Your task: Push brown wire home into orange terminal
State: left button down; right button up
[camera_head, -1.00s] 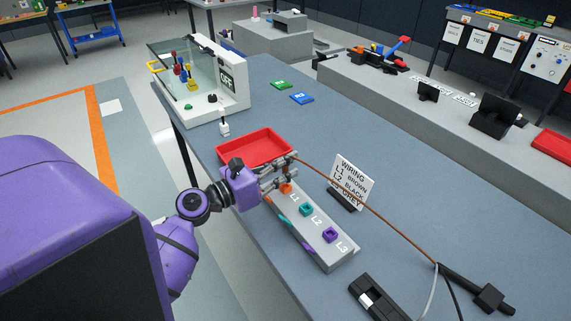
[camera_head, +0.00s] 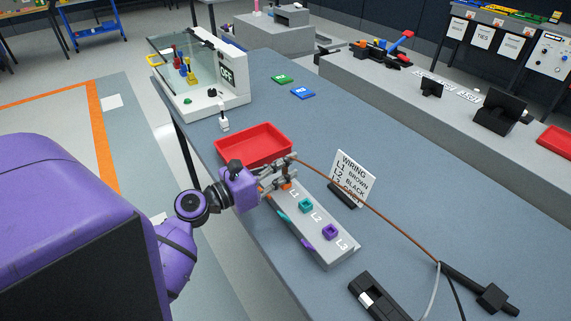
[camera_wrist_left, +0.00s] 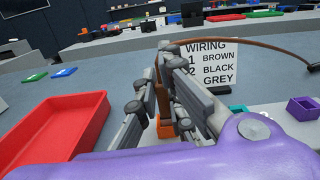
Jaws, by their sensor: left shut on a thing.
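My left gripper (camera_head: 280,176) is shut on the brown wire (camera_head: 361,201) near its end, just above the orange terminal (camera_head: 287,186). In the left wrist view the gripper (camera_wrist_left: 158,95) hides most of the wire end, and the orange terminal (camera_wrist_left: 165,129) shows directly below the fingers. I cannot tell how deep the wire tip sits. The orange terminal is at L1 on the grey terminal block (camera_head: 318,249), beside a teal terminal (camera_head: 306,206) and a purple terminal (camera_head: 330,231). My right gripper is not in view.
A red tray (camera_head: 253,147) lies just behind the gripper. A white wiring sign (camera_head: 353,177) stands right of the block. The wire runs to a black cable holder (camera_head: 480,290) at the front right. A black tool (camera_head: 379,298) lies in front. The table behind the sign is clear.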

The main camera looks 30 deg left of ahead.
pick_arm(q)
jog(key=shift+f, duration=0.35)
jog(key=c, duration=1.8)
grip_release()
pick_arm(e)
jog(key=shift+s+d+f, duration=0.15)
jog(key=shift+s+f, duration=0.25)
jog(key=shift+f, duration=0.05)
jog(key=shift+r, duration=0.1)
pick_arm(q)
jog(key=shift+s+a, duration=0.15)
jog(key=shift+s, duration=0.15)
jog(key=v, duration=1.1)
jog(key=shift+s, duration=0.15)
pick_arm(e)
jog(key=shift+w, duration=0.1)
